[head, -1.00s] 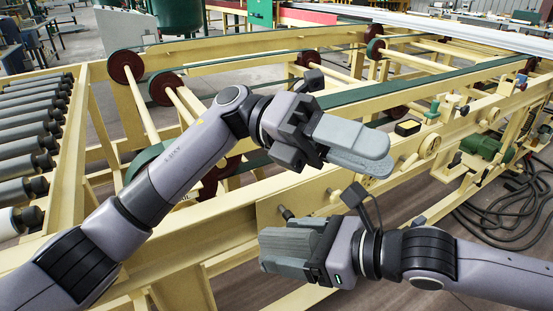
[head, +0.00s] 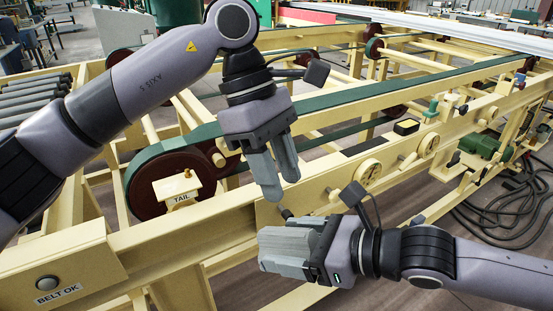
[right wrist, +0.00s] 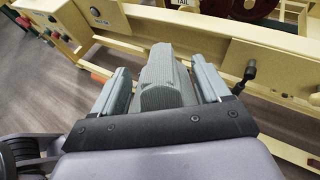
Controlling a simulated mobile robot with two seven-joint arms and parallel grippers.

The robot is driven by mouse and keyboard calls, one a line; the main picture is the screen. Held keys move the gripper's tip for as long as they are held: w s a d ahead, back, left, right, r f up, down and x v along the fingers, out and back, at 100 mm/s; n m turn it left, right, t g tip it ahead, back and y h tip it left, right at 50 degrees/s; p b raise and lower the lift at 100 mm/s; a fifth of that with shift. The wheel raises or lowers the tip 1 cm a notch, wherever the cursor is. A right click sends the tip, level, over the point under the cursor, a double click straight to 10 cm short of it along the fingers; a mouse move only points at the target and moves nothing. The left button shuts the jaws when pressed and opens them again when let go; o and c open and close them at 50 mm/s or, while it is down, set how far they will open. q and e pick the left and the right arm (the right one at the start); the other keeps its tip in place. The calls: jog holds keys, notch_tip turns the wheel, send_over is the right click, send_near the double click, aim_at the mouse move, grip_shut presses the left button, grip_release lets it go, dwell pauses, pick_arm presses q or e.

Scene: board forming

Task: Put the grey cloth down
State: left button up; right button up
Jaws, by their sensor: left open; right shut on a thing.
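The grey cloth (right wrist: 164,80) shows in the right wrist view as a ribbed grey bundle between the two fingers of my right gripper (right wrist: 160,72). In the head view my right gripper (head: 268,250) is at the lower middle, shut on the cloth, in front of the cream frame rail. The fingers and the cloth are close in colour there, so the cloth's outline is hard to tell. My left gripper (head: 282,196) is above it, pointing down, open and empty, in front of the rail.
A cream conveyor frame (head: 230,230) with a green belt (head: 345,98) fills the middle. A TAIL plate (head: 182,200) stands by the dark red end roller. A BELT OK panel (head: 55,285) is at lower left. Black hoses (head: 500,215) lie on the floor at right.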

aim_at(300, 232)
pick_arm(q)
jog(key=x, duration=1)
jog(key=shift+s+d+f, duration=0.1)
jog(key=c, duration=0.7)
grip_shut()
pick_arm(e)
jog(key=o, duration=1)
jog(key=shift+o, duration=0.2)
